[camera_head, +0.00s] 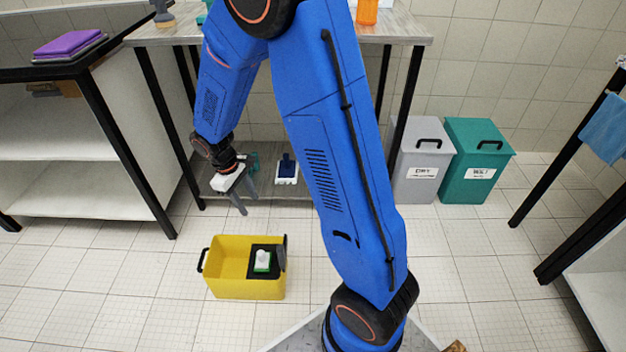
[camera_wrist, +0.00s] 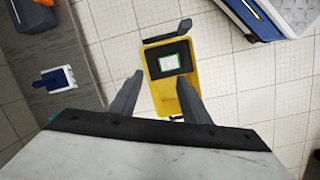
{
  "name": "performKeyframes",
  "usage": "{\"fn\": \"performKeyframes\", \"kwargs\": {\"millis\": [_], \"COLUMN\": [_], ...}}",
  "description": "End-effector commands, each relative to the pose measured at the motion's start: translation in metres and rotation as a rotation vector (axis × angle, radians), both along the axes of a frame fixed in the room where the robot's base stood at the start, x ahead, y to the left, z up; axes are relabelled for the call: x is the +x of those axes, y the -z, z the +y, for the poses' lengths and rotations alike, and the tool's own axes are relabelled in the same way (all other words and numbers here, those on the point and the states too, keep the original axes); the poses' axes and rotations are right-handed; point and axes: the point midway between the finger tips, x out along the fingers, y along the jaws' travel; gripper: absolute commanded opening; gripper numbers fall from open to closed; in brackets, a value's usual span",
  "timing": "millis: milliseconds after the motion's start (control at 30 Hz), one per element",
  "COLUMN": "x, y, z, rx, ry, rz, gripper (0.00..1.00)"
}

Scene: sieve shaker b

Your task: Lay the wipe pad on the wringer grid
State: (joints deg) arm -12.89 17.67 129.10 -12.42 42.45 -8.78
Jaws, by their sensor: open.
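A yellow bucket (camera_head: 228,287) stands on the floor; it also shows in the wrist view (camera_wrist: 157,98). The black wringer grid (camera_head: 277,273) covers one end of it, at the right in the head view and the far end in the wrist view (camera_wrist: 184,47). A white and green piece, which looks like the wipe pad (camera_head: 262,262), lies on the grid, and the wrist view shows its pale face with a green border (camera_wrist: 170,63). My gripper (camera_head: 246,204) is open and empty, above and behind the bucket in the head view. Its two fingers show apart in the wrist view (camera_wrist: 161,78).
A blue and white tool (camera_head: 287,170) lies on the low shelf under the table (camera_head: 400,27). Grey (camera_head: 420,165) and teal (camera_head: 476,165) bins stand at the right by the wall. The tiled floor around the bucket is clear.

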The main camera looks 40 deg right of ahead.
Motion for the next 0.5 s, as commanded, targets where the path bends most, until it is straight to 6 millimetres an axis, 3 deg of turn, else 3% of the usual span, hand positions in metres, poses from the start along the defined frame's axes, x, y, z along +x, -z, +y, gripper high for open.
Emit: {"fn": "performKeyframes", "kwargs": {"millis": [100, 500], "x": [-0.010, -0.061], "y": [-0.036, -0.132], "z": [-0.009, -0.036], "rx": [0.016, 0.070], "ry": [0.044, 0.184], "rz": [-0.049, -0.190], "gripper": [0.43, 0.43]}}
